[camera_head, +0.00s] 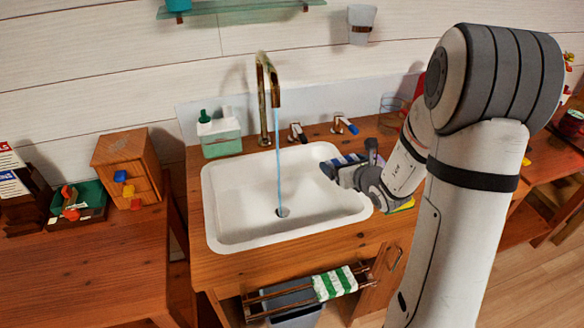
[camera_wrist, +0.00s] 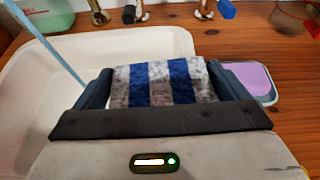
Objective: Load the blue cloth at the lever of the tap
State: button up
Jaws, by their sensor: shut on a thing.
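The blue cloth, with blue and white stripes, is between the two fingers of my gripper in the wrist view (camera_wrist: 165,82). In the head view my gripper (camera_head: 345,170) is over the right part of the sink, mostly hiding the cloth (camera_head: 343,160). The gripper is shut on the cloth. The tap (camera_head: 262,95) has a tall curved brass spout, and a thin blue stream falls from it into the sink. Two levers stand right of the spout: a dark-tipped one (camera_head: 297,132) and a blue-tipped one (camera_head: 345,124). The blue-tipped lever also shows in the wrist view (camera_wrist: 227,10).
The white sink basin (camera_head: 225,190) is set in a wooden counter (camera_head: 225,262). A green-and-white caddy (camera_head: 219,135) stands at its back left. A green-striped cloth (camera_head: 334,284) hangs on a front rail. A tray with a pink thing (camera_wrist: 252,78) lies right of the gripper.

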jog(key=s+a+r+n+g+y+p, duration=0.7)
jog(key=s+a+r+p, duration=0.25)
jog(key=s+a, duration=0.4)
jog(key=w+a+f, duration=0.1)
jog(key=w+a, duration=0.2)
jog(key=w, duration=0.3)
jog(key=w+a+f+n+t+b, duration=0.1)
jog(key=w+a, duration=0.2)
jog(key=w, duration=0.4)
jog(key=shift+a+f, duration=0.15)
jog(key=shift+f, duration=0.2)
jog(key=shift+w, duration=0.1)
jog(key=s+d+b, duration=0.2)
jog(key=s+d, duration=0.1)
jog(key=s, duration=0.4)
jog(key=shift+s+d+b, duration=0.15)
jog(key=shift+d+b, duration=0.1)
jog(key=shift+b, duration=0.1)
jog(key=shift+r, duration=0.1)
dwell(1.0)
